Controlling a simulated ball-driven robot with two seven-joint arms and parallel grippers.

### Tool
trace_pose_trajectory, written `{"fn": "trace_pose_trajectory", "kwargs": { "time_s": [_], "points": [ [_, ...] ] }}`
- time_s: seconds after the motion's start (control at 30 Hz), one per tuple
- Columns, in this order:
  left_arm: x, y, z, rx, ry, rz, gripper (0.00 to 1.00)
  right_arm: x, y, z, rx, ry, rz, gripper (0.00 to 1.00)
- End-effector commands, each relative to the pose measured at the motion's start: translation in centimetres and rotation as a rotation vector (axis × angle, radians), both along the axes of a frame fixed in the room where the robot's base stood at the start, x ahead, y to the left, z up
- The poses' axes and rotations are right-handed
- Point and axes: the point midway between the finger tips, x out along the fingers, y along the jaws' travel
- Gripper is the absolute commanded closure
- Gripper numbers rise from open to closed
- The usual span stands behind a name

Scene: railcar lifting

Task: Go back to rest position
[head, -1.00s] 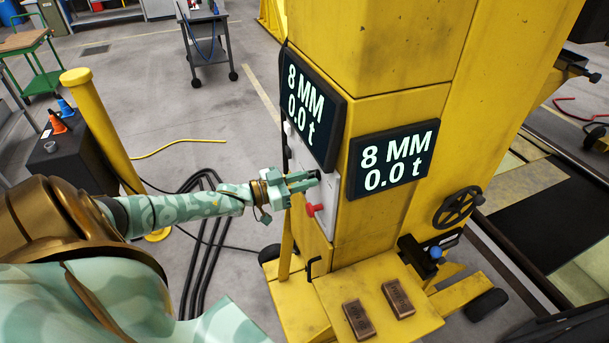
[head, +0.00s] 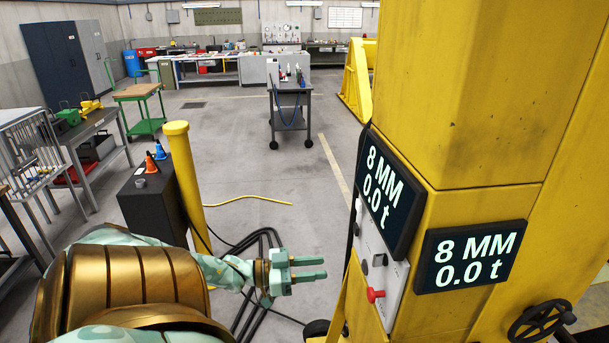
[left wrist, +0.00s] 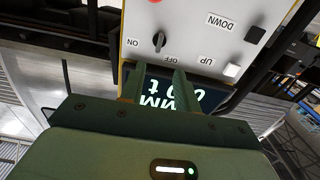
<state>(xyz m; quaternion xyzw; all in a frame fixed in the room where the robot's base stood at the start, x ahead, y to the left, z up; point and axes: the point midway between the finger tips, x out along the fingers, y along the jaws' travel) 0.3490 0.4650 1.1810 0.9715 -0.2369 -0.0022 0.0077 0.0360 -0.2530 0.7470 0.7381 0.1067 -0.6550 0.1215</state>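My left gripper (head: 323,268) is in the lower middle of the head view, with its two fingers apart and nothing between them. It is clear of the control panel (head: 382,270), to its left. The panel is on the yellow lifting column (head: 440,110) and carries a red knob (head: 375,295). My right gripper is not in view.
Two displays (head: 391,193) (head: 470,257) on the column read 8 MM and 0.0 t. A yellow post (head: 187,190) and a dark box (head: 152,207) with small cones stand near my left arm. Black cables lie on the floor. A wheeled cart (head: 290,115) stands farther back.

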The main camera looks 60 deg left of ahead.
Motion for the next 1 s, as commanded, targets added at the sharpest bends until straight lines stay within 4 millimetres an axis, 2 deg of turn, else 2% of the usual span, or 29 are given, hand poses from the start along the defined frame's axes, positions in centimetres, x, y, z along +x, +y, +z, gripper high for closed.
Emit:
{"fn": "trace_pose_trajectory", "kwargs": {
  "time_s": [0.1, 0.2, 0.83, 0.93, 1.0],
  "points": [
    [-1.4, 0.7, -0.1, -0.001, 0.003, 0.000, 0.68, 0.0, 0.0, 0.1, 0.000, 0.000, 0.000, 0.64],
    [-2.0, 1.0, 0.0, 0.000, 0.001, 0.000, 0.68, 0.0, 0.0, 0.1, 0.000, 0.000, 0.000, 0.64],
    [-2.1, 1.1, -0.1, 0.004, -0.001, 0.001, 0.68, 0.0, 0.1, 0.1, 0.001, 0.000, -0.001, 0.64],
    [-2.0, 1.3, -1.1, 0.070, 0.025, 0.009, 0.68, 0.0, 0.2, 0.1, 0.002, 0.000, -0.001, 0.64],
    [-2.2, 2.6, -3.2, 0.196, 0.083, 0.033, 0.68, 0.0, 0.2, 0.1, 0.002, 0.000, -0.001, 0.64]
  ]
}}
